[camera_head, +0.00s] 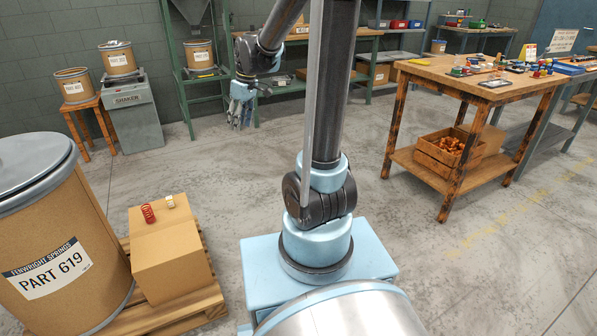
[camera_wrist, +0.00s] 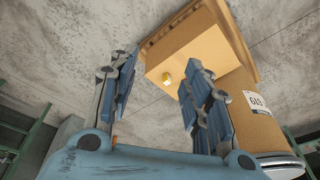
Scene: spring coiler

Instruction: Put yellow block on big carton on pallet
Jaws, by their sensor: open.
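The big carton (camera_head: 172,262) is a brown box on a wooden pallet (camera_head: 205,305) at the lower left of the head view. A small pale yellow block (camera_head: 170,202) rests on its top, near the back edge. In the wrist view the yellow block (camera_wrist: 167,79) shows on the carton (camera_wrist: 208,52), between the fingers, with the pallet (camera_wrist: 168,27) behind. My gripper (camera_head: 236,120) is open and empty, held in the air well apart from the carton. Its two fingers frame the wrist view (camera_wrist: 160,75).
A red spring (camera_head: 147,213) stands beside the block on the carton. A large drum (camera_head: 85,235) labelled PART 619 stands left of it. A cluttered workbench (camera_head: 425,75) is at the right. Shelves and a shaker (camera_head: 133,112) line the back. The floor between is clear.

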